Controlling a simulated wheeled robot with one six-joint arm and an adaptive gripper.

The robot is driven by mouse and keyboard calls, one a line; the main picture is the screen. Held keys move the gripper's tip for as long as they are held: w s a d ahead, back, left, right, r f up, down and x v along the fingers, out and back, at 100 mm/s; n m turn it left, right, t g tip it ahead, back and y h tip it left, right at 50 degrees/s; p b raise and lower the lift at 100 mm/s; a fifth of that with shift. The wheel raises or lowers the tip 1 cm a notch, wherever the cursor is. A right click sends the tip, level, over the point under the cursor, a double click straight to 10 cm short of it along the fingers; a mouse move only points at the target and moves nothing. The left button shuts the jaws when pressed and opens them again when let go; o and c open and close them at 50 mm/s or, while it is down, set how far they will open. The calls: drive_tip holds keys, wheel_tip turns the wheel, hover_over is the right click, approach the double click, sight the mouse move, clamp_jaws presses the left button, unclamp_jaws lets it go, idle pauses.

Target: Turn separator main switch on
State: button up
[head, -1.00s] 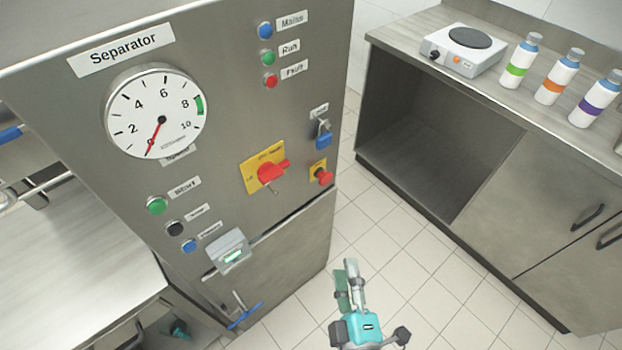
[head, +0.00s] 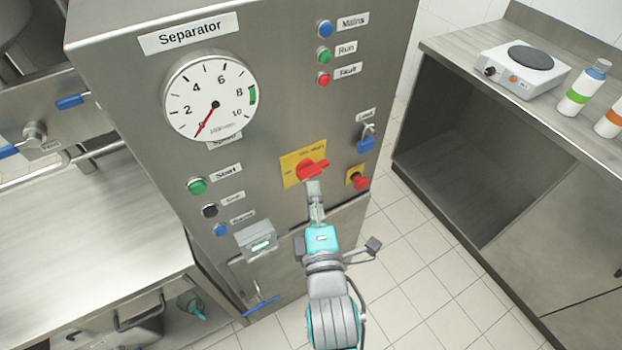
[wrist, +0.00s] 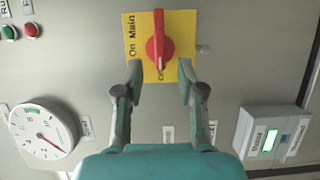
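The separator main switch is a red rotary handle (head: 312,168) on a yellow plate (head: 290,172) on the front of the grey Separator cabinet (head: 290,110). My gripper (head: 314,188) is just below the handle in the head view. In the wrist view my gripper (wrist: 158,75) is open, with one finger on each side of the handle's lower end; contact is not clear.
A red knob (head: 360,180) and a blue padlock (head: 366,144) are right of the switch. A small display box (head: 257,240) juts out below left. A gauge (head: 210,97) and several push buttons share the panel. A counter with a hotplate (head: 525,66) stands right.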

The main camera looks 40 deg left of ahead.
sight(310, 177)
drive_tip(key=shift+x, duration=2.25)
clamp_jaws()
